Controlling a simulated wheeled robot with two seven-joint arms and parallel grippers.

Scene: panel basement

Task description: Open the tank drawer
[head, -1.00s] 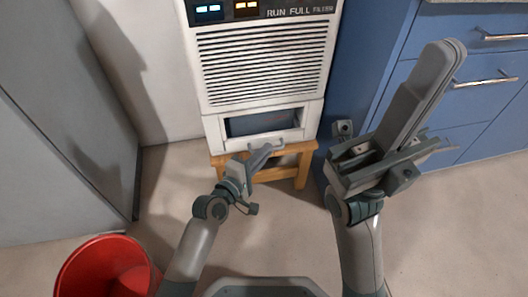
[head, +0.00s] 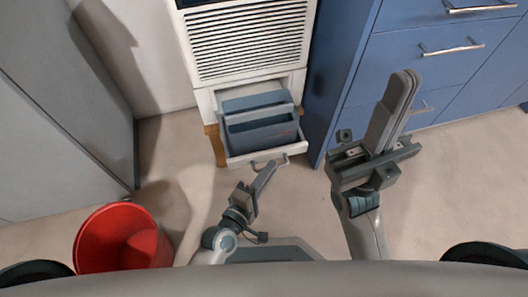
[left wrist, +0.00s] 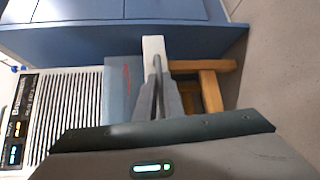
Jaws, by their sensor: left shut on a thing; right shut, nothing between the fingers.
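The tank drawer (head: 234,158) is pulled out from the bottom of the white dehumidifier (head: 252,45). A blue-grey tank (head: 262,122) sits in it. My left gripper (head: 270,167) is shut on the handle at the drawer's white front, in front of the unit. In the left wrist view the fingers (left wrist: 158,90) meet at the white drawer front (left wrist: 153,47), with the tank (left wrist: 117,88) beside it; the fingers partly hide the handle. My right gripper (head: 402,85) is shut and empty, raised to the right of the drawer.
The unit stands on a wooden stool (head: 215,145). Blue cabinets (head: 405,62) with bar handles stand at the right. A red bucket (head: 120,238) is on the floor at the left. A grey cabinet (head: 60,110) is at the far left. Floor at the right is clear.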

